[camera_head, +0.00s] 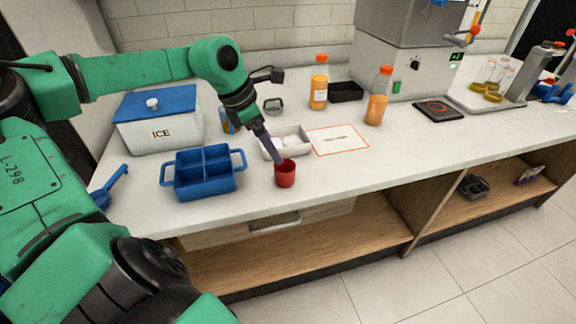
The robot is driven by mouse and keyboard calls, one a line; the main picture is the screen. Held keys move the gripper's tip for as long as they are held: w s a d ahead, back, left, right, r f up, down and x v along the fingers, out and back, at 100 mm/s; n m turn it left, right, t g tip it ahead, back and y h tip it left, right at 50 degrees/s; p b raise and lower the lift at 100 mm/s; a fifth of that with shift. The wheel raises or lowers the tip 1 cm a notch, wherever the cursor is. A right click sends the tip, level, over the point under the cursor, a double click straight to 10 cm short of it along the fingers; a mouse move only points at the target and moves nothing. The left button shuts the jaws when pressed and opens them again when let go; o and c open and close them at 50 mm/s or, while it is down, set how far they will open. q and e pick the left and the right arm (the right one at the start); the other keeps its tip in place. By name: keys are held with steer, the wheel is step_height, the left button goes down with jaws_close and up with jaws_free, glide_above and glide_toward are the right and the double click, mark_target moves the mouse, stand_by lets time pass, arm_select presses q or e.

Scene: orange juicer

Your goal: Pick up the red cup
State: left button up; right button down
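The red cup (286,175) stands upright on the white counter near its front edge. My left gripper (278,160) reaches down from the upper left, with its fingertips at the cup's rim. I cannot tell whether the fingers touch the cup or are closed on it. My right gripper does not show in the head view.
A blue two-part caddy (204,174) stands left of the cup. A white tray (303,133) with white items is just behind it. An ICE box (160,135), orange juice bottles (378,97) and the juicer (405,60) stand further back. Counter right of the cup is clear.

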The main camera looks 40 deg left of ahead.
mark_target(285, 166)
arm_select(q)
steer(key=x, duration=0.7)
steer(key=shift+w+f+p, duration=0.1)
steer(key=shift+p, duration=0.2)
steer(key=shift+x, duration=1.15)
steer(key=shift+w+f, duration=0.15)
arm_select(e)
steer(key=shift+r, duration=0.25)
arm_select(q)
steer(key=c, duration=1.3)
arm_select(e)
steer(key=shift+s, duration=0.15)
